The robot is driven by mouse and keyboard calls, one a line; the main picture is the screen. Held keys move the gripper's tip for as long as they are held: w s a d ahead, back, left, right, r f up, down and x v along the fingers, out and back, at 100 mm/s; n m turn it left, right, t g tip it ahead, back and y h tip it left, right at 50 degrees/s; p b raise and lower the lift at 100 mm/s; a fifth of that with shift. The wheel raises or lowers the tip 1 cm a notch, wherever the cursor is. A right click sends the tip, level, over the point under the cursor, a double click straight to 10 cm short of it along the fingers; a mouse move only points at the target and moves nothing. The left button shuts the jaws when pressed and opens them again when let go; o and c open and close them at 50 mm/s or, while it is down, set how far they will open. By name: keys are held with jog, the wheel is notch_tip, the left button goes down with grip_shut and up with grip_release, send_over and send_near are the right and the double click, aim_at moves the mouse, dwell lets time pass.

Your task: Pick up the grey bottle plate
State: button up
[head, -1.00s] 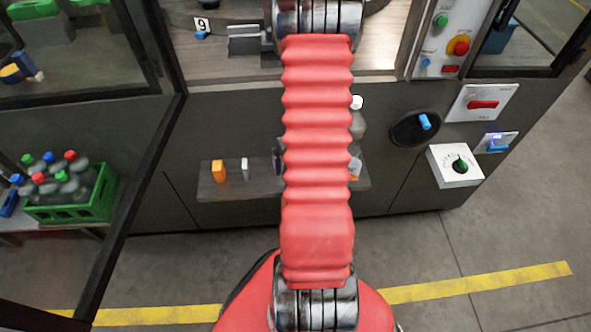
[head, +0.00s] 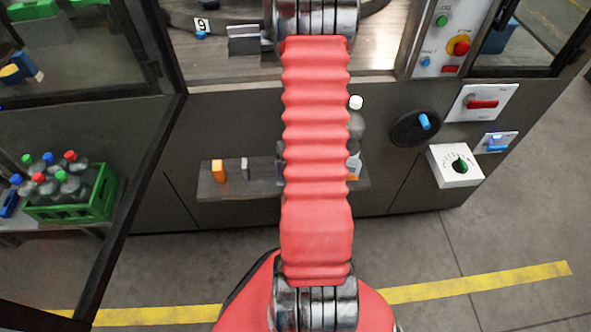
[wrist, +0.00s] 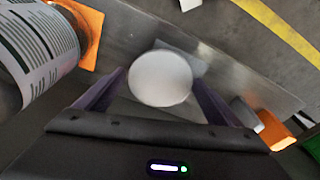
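A round pale grey disc, which looks like the grey bottle plate (wrist: 160,79), shows face-on in the middle of the wrist view, over the dark shelf. My gripper (wrist: 158,75) has its two dark purple fingers apart, one on each side of the disc. A touch between fingertips and disc is not clear. In the head view my red arm hides the disc and most of the gripper.
The shelf (head: 262,187) holds an orange block (head: 218,171) and a small grey block (head: 244,169) at left. A white-capped bottle (head: 356,125) stands at its right; its label shows close in the wrist view (wrist: 45,50). A green crate (head: 97,197) stands at far left.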

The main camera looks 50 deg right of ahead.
jog(key=c, duration=0.9)
jog(key=shift+o, duration=0.2)
jog(key=shift+r, duration=0.2)
notch_tip(320, 180, up, 28)
jog(key=shift+f, duration=0.15)
dwell(0.5)
